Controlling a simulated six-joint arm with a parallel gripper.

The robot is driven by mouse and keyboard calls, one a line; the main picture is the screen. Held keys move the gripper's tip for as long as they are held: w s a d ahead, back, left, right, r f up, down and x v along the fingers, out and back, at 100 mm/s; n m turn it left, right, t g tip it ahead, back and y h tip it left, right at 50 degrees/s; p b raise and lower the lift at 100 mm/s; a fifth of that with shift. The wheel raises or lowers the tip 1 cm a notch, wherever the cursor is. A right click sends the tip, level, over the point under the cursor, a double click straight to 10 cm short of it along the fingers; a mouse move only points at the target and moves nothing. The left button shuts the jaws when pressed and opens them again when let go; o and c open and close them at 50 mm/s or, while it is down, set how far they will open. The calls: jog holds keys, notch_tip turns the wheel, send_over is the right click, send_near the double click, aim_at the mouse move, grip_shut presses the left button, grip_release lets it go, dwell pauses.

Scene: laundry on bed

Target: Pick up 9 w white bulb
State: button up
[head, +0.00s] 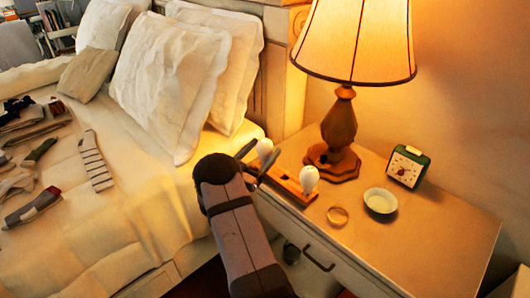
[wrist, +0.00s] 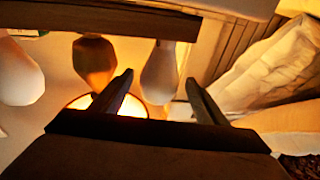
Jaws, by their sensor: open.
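Two white bulbs stand on a narrow wooden holder (head: 287,182) on the nightstand. The near bulb (head: 309,177) is at the holder's right end and the far bulb (head: 264,147) at its left end. My gripper (head: 257,165) is open beside the far bulb. The wrist view appears upside down: the holder (wrist: 110,18) crosses the top, with one bulb (wrist: 160,72) appearing between my open fingers (wrist: 160,95) and the other bulb (wrist: 18,75) at the left edge. Contact cannot be told. No wattage marking is readable.
A lit lamp (head: 341,130) stands behind the holder. The bed (head: 130,225) with pillows (head: 170,85) and socks lies left. The nightstand's front right is clear.

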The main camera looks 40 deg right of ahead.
jog(key=x, duration=0.5)
jog(key=shift+d+r+p, duration=0.15)
jog(key=shift+p, duration=0.2)
jog(key=shift+c, duration=0.7)
jog(key=c, duration=1)
